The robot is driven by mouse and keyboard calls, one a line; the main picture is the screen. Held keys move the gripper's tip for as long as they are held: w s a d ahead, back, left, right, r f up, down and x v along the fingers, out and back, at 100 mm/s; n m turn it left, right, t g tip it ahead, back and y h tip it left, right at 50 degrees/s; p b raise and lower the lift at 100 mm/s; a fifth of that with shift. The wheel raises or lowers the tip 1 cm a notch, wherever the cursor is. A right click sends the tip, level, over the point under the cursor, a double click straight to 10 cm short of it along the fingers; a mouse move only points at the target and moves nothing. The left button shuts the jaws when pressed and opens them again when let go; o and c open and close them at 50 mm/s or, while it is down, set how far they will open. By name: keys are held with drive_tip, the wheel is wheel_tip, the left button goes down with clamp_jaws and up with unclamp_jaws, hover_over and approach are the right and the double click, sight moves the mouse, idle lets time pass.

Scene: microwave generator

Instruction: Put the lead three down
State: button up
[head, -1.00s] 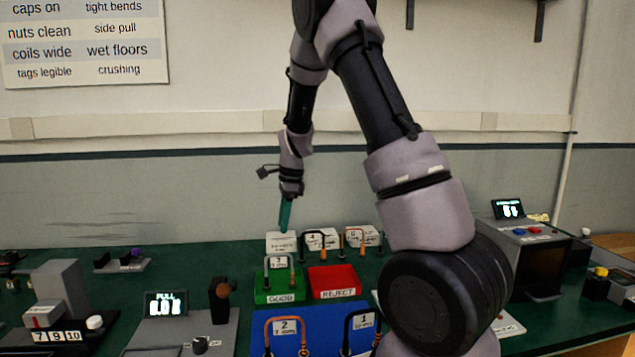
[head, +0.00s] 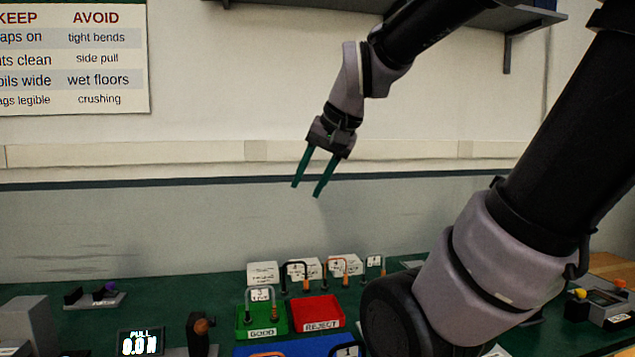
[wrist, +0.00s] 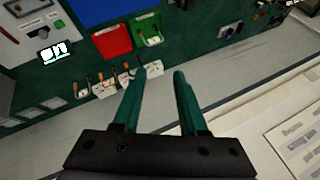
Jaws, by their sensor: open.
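Lead three, with a white tag marked 3 (head: 260,295), stands in the green tray labelled GOOD (head: 248,331). Its grey loop and an orange-brown end rise above the tray. The green tray also shows in the wrist view (wrist: 141,24), with the lead small inside it. My gripper (head: 308,190) is open and empty, high above the bench in front of the wall. Its two teal fingers are well apart from the lead and the tray. In the wrist view my gripper (wrist: 160,73) has nothing between its fingers.
A red REJECT tray (head: 318,312) sits right beside the green one. Behind them several other tagged leads stand by white cards (head: 344,265). A blue mat (head: 300,347) lies in front. A PULL display (head: 140,342) stands at left. Air around my gripper is clear.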

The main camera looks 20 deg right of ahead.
drive_tip(key=shift+s+d+n+t, duration=0.15)
drive_tip(key=shift+s+n+t, duration=0.25)
drive_tip(key=shift+s+n, duration=0.75)
drive_tip(key=shift+s+m, duration=0.3)
drive_tip(key=shift+m, duration=0.15)
